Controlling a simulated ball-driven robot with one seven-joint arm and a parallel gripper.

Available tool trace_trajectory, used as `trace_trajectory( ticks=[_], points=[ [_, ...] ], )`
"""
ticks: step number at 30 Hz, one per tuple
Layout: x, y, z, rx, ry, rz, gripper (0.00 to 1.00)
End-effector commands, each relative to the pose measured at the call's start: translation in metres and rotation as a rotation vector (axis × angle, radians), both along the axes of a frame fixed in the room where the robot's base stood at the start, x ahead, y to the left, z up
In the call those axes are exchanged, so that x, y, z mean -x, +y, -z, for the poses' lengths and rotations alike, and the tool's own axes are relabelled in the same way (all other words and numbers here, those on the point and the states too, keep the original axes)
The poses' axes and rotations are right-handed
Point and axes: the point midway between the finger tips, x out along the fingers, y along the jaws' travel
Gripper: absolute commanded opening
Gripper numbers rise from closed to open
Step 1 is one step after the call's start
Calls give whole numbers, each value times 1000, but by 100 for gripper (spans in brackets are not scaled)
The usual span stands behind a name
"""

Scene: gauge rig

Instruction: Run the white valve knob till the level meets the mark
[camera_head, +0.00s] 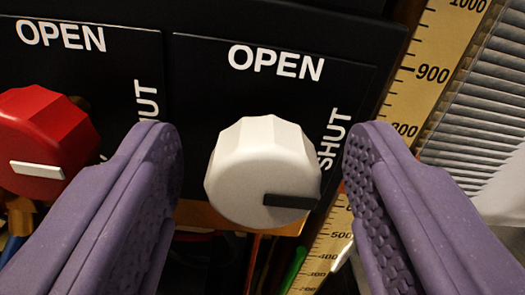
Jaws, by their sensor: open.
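The white valve knob (258,165) is faceted and sits on a black panel, below the word OPEN and left of the word SHUT. Its dark pointer bar (291,201) points right and slightly down, below the SHUT lettering. My gripper (263,160) is open, with one purple padded finger on each side of the knob. A gap shows between each fingertip and the knob. A yellow graduated scale (433,72) runs down the right side, with 1000, 900 and 800 legible above and smaller numbers below. No liquid level or mark can be made out.
A red knob (42,140) with a white pointer bar sits on a similar panel at the left, close to my left finger. A grey ribbed surface (492,100) lies right of the scale. A green tube or wire (293,268) shows below the panel.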

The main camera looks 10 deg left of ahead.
Motion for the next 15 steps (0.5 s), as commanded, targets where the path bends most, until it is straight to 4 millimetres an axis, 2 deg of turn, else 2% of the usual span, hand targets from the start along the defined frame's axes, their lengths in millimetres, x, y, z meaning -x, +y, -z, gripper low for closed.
trace_trajectory(
  ticks=[2, 9, 15],
  points=[
    [0, 0, 0, 0, 0, 0, 59],
    [0, 0, 0, 0, 0, 0, 5],
    [0, 0, 1, 10, -4, 0, 5]
  ],
)
